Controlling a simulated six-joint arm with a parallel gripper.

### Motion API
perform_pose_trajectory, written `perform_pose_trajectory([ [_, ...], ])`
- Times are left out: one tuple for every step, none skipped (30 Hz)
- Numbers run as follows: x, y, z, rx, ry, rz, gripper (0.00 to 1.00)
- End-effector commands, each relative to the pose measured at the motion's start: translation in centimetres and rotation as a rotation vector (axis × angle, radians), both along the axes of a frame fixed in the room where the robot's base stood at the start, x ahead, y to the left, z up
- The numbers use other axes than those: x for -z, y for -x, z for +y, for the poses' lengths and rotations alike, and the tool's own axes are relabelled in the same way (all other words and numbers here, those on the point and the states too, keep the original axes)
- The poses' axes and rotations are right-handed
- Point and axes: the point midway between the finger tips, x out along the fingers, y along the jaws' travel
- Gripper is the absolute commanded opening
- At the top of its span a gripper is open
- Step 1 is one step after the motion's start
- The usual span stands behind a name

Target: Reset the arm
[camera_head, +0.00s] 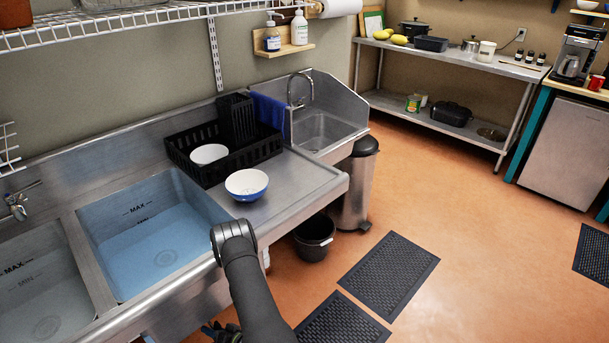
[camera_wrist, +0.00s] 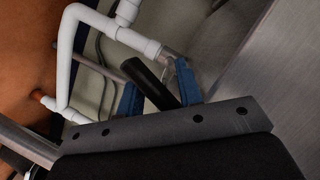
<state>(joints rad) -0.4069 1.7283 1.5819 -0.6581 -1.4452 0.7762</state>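My gripper (camera_wrist: 158,88) has two blue fingertips standing apart in the wrist view, with nothing clearly held between them. A dark cylinder (camera_wrist: 150,82) shows between and beyond the fingers; I cannot tell whether it touches them. In the head view my dark arm bends at an elbow in front of the sink counter's front edge and runs down to the bottom of the picture. Only a dark and blue bit of the gripper end (camera_head: 222,331) shows there, low beside the counter.
White pipes (camera_wrist: 66,55) and a metal panel (camera_wrist: 245,75) are close around the gripper. The steel sink counter (camera_head: 290,195) holds a blue-white bowl (camera_head: 246,186) and a black dish rack (camera_head: 205,172). A black bucket (camera_head: 314,240) and bin (camera_head: 357,195) stand on the floor near floor mats (camera_head: 388,272).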

Motion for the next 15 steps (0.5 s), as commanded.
perform_pose_trajectory([
  [0.0,-0.04,-0.02,0.001,-0.019,0.018,0.33],
  [-0.01,-0.04,-0.02,0.001,-0.029,0.026,0.33],
  [-0.02,-0.03,0.0,0.002,-0.042,0.04,0.33],
  [-0.03,-0.02,0.01,0.001,-0.048,0.047,0.33],
  [-0.04,0.0,0.02,-0.001,-0.054,0.053,0.33],
  [-0.05,0.02,0.03,0.0,-0.062,0.061,0.33],
  [-0.06,0.03,0.04,0.0,-0.066,0.065,0.33],
  [-0.06,0.04,0.04,0.0,-0.068,0.067,0.33],
  [-0.07,0.04,0.04,-0.001,-0.071,0.071,0.33],
  [-0.07,0.05,0.05,-0.001,-0.072,0.072,0.33],
  [-0.07,0.05,0.05,-0.001,-0.073,0.073,0.33],
  [-0.07,0.05,0.05,-0.001,-0.073,0.073,0.33],
  [-0.07,0.05,0.05,-0.001,-0.073,0.073,0.33],
  [-0.07,0.05,0.05,-0.001,-0.073,0.073,0.33],
  [-0.07,0.05,0.05,-0.001,-0.073,0.073,0.33],
])
